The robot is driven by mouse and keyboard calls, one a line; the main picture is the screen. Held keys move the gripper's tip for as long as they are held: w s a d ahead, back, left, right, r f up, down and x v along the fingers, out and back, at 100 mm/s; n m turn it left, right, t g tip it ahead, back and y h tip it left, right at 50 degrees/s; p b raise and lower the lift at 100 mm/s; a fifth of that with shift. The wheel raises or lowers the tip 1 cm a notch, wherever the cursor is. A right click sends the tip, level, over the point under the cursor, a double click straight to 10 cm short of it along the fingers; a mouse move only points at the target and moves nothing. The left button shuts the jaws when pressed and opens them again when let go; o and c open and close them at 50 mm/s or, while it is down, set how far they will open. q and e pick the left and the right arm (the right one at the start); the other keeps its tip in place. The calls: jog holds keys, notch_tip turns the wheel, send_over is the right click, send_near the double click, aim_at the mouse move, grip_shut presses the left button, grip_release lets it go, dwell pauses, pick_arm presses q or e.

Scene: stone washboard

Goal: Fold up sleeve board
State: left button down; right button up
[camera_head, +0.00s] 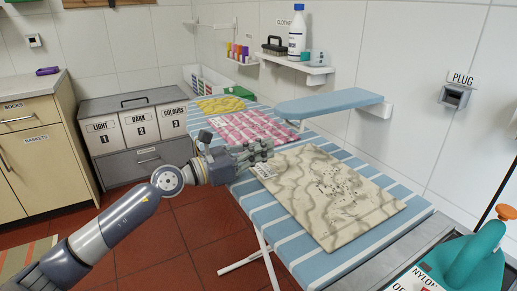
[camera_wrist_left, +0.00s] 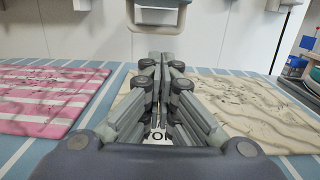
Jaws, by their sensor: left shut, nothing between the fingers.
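The sleeve board (camera_head: 330,102) is a narrow, light blue padded board. It sticks out level from the right-hand wall on a white bracket (camera_head: 384,110), above the far part of the ironing board. In the left wrist view a pale blue-grey shape at the top centre, likely the sleeve board (camera_wrist_left: 158,28), lies straight beyond my fingertips. My left gripper (camera_head: 268,147) is shut and empty. It is over the ironing board, in front of and lower left of the sleeve board, and apart from it. Its closed fingers also show in the left wrist view (camera_wrist_left: 160,62). My right gripper is not in view.
The blue-striped ironing board (camera_head: 420,212) carries a beige patterned cloth (camera_head: 335,205), a pink checked cloth (camera_head: 235,132) and a yellow cloth (camera_head: 221,105). A wall shelf (camera_head: 297,64) holds a bottle (camera_head: 297,32). A teal iron (camera_head: 470,262) stands at the lower right.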

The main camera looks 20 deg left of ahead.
pick_arm(q)
jog(key=x, duration=0.6)
jog(key=shift+w+d+p, duration=0.2)
jog(key=shift+p, duration=0.15)
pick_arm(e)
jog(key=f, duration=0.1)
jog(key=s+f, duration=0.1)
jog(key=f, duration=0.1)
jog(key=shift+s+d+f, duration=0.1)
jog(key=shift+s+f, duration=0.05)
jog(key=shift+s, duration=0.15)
